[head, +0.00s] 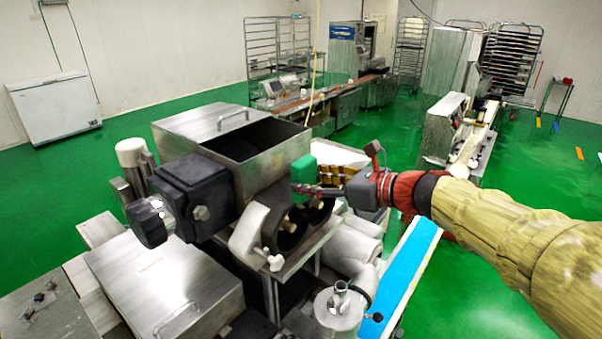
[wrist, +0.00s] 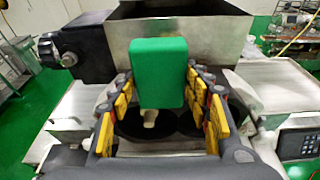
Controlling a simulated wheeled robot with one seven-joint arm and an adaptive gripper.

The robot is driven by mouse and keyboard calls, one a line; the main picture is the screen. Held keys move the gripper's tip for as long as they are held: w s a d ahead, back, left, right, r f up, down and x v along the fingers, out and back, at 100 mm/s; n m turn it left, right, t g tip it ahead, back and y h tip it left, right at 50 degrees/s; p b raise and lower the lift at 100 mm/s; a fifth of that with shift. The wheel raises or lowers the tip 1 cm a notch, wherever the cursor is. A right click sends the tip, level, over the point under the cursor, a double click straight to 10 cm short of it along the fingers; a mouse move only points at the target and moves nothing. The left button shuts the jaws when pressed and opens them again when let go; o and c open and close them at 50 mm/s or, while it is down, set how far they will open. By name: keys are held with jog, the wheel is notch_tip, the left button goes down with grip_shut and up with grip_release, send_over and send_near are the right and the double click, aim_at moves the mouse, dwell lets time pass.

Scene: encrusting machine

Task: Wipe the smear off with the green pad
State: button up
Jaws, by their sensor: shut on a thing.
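The green pad (wrist: 158,72) is a rounded block held upright between the fingers of my gripper (wrist: 160,95) in the wrist view. It also shows in the head view (head: 303,170) at the end of my arm, in front of the hopper's right side. My gripper (head: 308,188) is shut on the pad. The steel hopper (head: 262,165) of the encrusting machine is just behind the pad. I cannot make out a smear in either view; the pad covers part of the hopper wall (wrist: 208,50). I cannot tell whether the pad touches the wall.
Below the pad are dark round openings (wrist: 185,120) with pale knobs. A black motor housing (head: 188,190) juts out left of the hopper. A blue conveyor belt (head: 408,275) runs below my arm. Green floor (head: 520,180) is open at the right.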

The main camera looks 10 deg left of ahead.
send_near(271, 167)
jog(key=shift+f+x, duration=0.15)
jog(key=shift+x, duration=0.85)
jog(key=shift+f+x, duration=0.15)
jog(key=shift+x, duration=0.85)
jog(key=shift+w+a+p, duration=0.3)
jog(key=shift+w+a, duration=0.25)
jog(key=shift+a, duration=0.2)
jog(key=shift+w+d, duration=0.1)
jog(key=shift+w+d+p, duration=0.25)
jog(key=shift+w+d, duration=0.25)
jog(key=shift+w, duration=0.3)
jog(key=shift+w+d+p, duration=0.25)
jog(key=shift+w+d, duration=0.25)
jog(key=shift+w, duration=0.4)
jog(key=shift+s+a+b, duration=0.3)
jog(key=shift+s+a, duration=0.3)
jog(key=shift+s, duration=0.25)
jog(key=shift+s+a+b, duration=0.3)
jog(key=shift+s+a, duration=0.25)
jog(key=shift+s, duration=0.35)
jog(key=shift+d, duration=0.1)
